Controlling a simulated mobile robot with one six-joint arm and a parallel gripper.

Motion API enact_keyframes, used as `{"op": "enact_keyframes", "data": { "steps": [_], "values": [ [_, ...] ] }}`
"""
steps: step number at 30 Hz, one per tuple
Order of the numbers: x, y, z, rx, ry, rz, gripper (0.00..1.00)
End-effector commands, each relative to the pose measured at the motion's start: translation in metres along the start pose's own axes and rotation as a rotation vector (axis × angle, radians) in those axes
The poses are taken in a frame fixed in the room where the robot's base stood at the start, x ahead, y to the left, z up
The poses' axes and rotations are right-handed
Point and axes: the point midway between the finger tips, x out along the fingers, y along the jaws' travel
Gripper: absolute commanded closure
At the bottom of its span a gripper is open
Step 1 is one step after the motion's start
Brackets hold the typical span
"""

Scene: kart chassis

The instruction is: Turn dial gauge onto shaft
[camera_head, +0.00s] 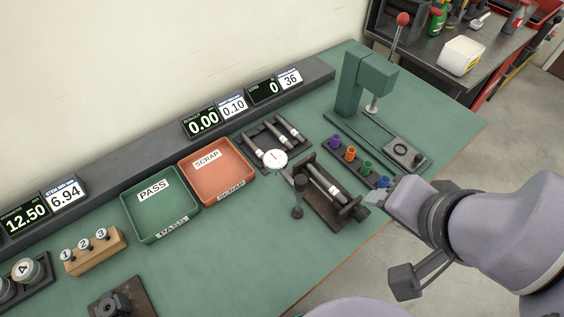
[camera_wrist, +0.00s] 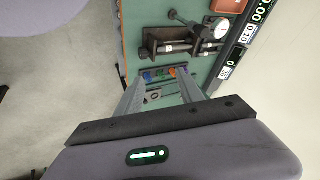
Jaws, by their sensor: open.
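The dial gauge (camera_head: 275,158) has a round white face and sits by a dark post stand (camera_head: 298,197). It also shows in the wrist view (camera_wrist: 221,30). A grey shaft (camera_head: 326,185) with a white label lies in a dark bench fixture (camera_head: 330,212), and it shows in the wrist view (camera_wrist: 175,47). The gauge face is at the shaft's upper left in the head view; whether its tip touches the shaft I cannot tell. My gripper (camera_head: 378,200) is open and empty, near the fixture's right end. Its fingers also show in the wrist view (camera_wrist: 159,90).
A rack of spare shafts (camera_head: 272,138) lies behind the gauge. Coloured pegs (camera_head: 350,154) stand right of the fixture, before a green press (camera_head: 360,80). PASS (camera_head: 160,212) and SCRAP (camera_head: 217,170) trays stand left.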

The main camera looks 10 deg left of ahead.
Motion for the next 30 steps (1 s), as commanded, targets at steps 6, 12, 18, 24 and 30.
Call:
{"op": "enact_keyframes", "data": {
  "steps": [6, 12, 18, 24, 30],
  "values": [
    [0.011, -0.009, -0.012, 0.631, -0.297, 0.124, 0.51],
    [0.046, -0.018, -0.027, 1.782, -0.731, 0.585, 0.51],
    [0.099, -0.013, -0.035, -2.437, 0.951, -1.351, 0.51],
    [0.146, 0.004, -0.022, -1.445, 0.606, -1.365, 0.51],
    [0.164, 0.004, -0.012, -1.166, 0.516, -1.366, 0.51]
  ]
}}
